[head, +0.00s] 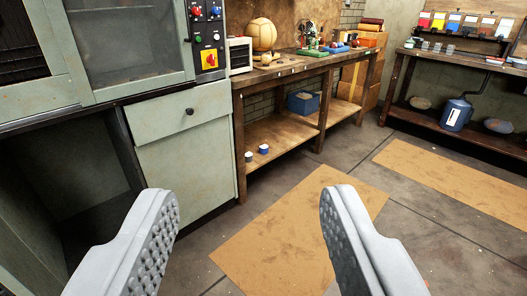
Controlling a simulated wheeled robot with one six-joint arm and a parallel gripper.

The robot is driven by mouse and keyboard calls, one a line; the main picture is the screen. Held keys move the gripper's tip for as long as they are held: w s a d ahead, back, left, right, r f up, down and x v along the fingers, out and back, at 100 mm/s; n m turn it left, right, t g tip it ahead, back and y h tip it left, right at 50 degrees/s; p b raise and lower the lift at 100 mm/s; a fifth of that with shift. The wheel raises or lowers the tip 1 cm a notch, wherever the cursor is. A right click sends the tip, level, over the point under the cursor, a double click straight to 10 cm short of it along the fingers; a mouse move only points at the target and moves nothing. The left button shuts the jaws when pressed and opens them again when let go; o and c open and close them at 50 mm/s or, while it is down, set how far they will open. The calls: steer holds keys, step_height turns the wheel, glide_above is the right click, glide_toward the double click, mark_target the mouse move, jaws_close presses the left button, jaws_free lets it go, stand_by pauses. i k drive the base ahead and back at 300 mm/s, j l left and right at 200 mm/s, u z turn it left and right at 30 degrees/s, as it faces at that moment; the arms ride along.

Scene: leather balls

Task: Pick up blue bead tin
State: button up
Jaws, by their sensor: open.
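My gripper (246,192) is open and empty, its two grey padded fingers wide apart in the foreground.
The workbench (285,83) holds a leather ball (262,34) and tools above. A blue bin (303,103) sits farther along its lower shelf. A green cabinet (187,150) stands at left. A blue canister (456,114) is at right. The floor mat (290,215) looks clear.

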mark_target(264, 149)
steer(key=i+l+u, duration=0.1)
steer(key=i+l, duration=0.65)
steer(key=i, duration=0.2)
steer(key=i+l+u, duration=0.1)
steer(key=i+l, duration=0.7)
steer(key=i, duration=0.15)
